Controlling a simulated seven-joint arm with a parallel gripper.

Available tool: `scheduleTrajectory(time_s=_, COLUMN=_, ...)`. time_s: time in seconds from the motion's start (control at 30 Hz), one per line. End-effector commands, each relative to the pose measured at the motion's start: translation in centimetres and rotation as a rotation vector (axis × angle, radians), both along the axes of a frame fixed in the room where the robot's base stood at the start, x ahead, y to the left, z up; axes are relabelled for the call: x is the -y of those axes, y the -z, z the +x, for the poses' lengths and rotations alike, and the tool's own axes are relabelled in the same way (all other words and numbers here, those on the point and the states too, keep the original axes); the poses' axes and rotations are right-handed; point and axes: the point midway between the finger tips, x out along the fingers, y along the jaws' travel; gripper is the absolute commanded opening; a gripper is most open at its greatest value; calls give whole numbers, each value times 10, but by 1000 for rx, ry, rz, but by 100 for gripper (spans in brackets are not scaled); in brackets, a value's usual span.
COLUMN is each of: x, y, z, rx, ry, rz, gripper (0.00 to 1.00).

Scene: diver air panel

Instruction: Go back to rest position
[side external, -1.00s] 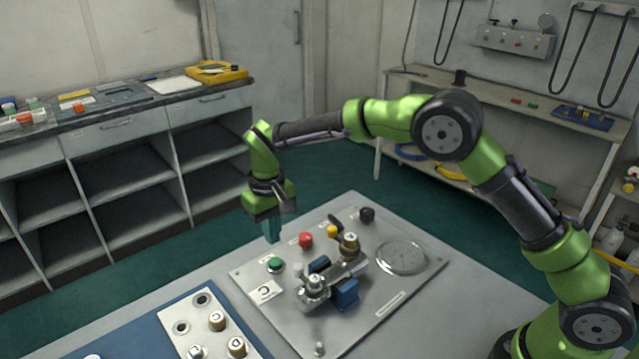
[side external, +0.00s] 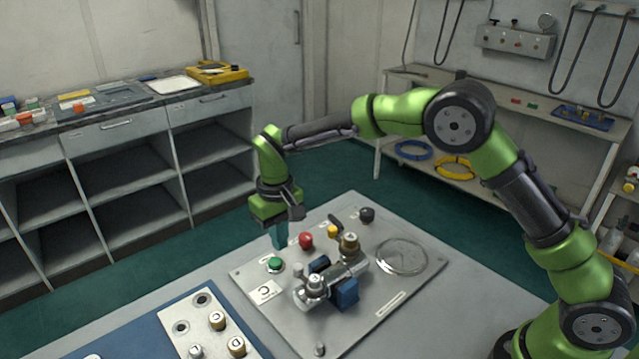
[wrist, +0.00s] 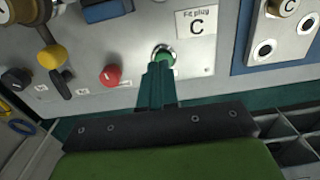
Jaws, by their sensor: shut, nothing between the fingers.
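My gripper (side external: 279,240) is shut and empty, with its fingers pointing down over the far left edge of the air panel (side external: 330,328). In the side view the fingertips hang behind the green button (side external: 274,264). In the wrist view my gripper (wrist: 158,72) partly covers the green button (wrist: 163,55). The red knob (side external: 306,240) and yellow knob (side external: 333,231) sit farther right on the panel. I cannot tell the exact height of the fingertips above the panel.
A plate with several brass plugs (side external: 217,320) lies on a blue mat at front left. A cabinet (side external: 120,185) stands behind on the left; open space lies above the panel.

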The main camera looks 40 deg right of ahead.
Motion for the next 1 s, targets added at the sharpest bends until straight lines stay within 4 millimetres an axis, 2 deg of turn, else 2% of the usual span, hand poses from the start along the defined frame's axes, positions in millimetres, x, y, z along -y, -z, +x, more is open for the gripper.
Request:
scheduleTrajectory(time_s=0.27, x=42, y=-71, z=-65, rx=108, ry=87, rz=95, gripper=0)
scheduleTrajectory(time_s=0.4, x=66, y=-104, z=-109, rx=189, ry=145, rz=144, gripper=0)
scheduleTrajectory(time_s=0.5, x=81, y=-121, z=-142, rx=252, ry=186, rz=176, gripper=0)
scheduleTrajectory(time_s=0.7, x=106, y=-139, z=-205, rx=392, ry=266, rz=228, gripper=0)
scheduleTrajectory(time_s=0.8, x=115, y=-143, z=-230, rx=459, ry=300, rz=248, gripper=0)
scheduleTrajectory(time_s=0.9, x=121, y=-146, z=-246, rx=514, ry=324, rz=259, gripper=0)
scheduleTrajectory(time_s=1.0, x=125, y=-153, z=-254, rx=560, ry=338, rz=265, gripper=0)
